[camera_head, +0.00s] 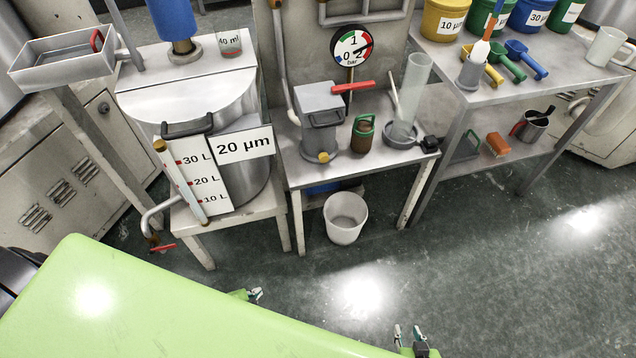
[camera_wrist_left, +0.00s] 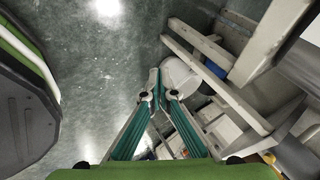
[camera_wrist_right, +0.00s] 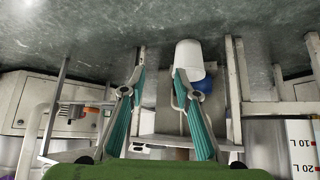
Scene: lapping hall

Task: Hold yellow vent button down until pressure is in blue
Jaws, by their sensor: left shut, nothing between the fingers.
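The yellow button (camera_head: 323,157) sits low on the front of a grey box-shaped unit (camera_head: 321,108) on the middle table. A round pressure gauge (camera_head: 352,46) with coloured arcs stands behind it. Its dark needle appears to point right, towards the red side; the exact reading is too small to tell. My left gripper (camera_head: 256,294) is shut and empty, over the floor in front of the tables; its closed fingers show in the left wrist view (camera_wrist_left: 157,94). My right gripper (camera_head: 410,335) is open and empty at the bottom; its spread fingers show in the right wrist view (camera_wrist_right: 158,82). Both are well away from the button.
A white bucket (camera_head: 345,217) stands on the floor below. Floor in front is clear.

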